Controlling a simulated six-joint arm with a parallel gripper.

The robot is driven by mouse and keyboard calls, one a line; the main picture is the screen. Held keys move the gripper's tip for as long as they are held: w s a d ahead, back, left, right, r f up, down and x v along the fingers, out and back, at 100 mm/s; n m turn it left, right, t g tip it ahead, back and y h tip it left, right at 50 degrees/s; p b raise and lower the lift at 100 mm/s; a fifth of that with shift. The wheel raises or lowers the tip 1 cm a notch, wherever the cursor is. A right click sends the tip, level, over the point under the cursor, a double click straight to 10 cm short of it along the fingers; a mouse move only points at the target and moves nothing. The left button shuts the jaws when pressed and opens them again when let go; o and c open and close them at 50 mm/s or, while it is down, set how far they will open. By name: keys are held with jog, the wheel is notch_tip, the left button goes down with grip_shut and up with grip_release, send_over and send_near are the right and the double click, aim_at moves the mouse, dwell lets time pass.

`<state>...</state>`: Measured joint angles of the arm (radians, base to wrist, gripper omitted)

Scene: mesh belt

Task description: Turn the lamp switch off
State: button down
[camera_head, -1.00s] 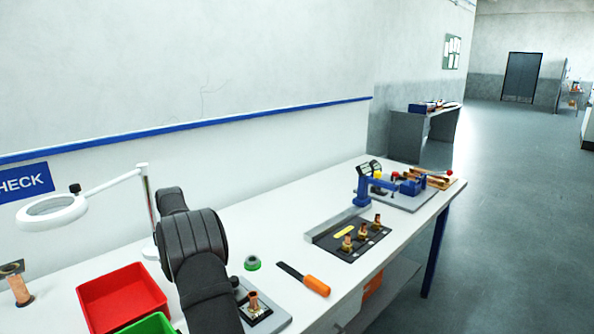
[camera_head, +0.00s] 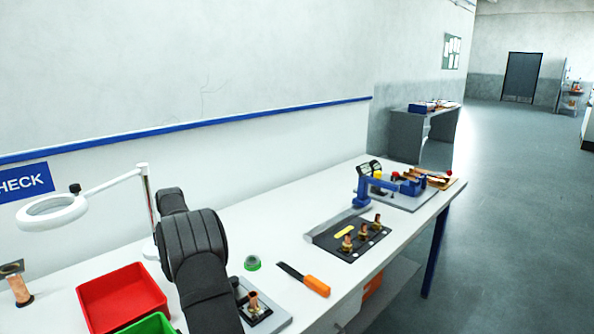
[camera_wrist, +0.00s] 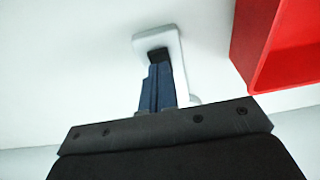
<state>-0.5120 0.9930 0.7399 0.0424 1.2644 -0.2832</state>
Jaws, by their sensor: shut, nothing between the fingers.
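The white magnifier lamp (camera_head: 52,211) stands at the left of the bench in the head view, its ring head on a jointed arm and upright post (camera_head: 147,195). My arm hides part of its foot. In the wrist view, my gripper (camera_wrist: 158,68) is shut and empty, its dark blue fingers together. The fingertips overlap a white rounded block (camera_wrist: 172,42), which looks like the lamp's base. A dark patch (camera_wrist: 157,54) lies at the tips; I cannot tell whether it is the switch or whether the fingers touch it. My gripper is hidden in the head view.
A red bin (camera_head: 123,292) stands left of my arm, its wall (camera_wrist: 262,40) close by at right in the wrist view. A green bin (camera_head: 150,324) is in front.

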jog(key=shift+f, duration=0.9)
jog(key=shift+r, duration=3.55)
jog(key=shift+f, duration=3.55)
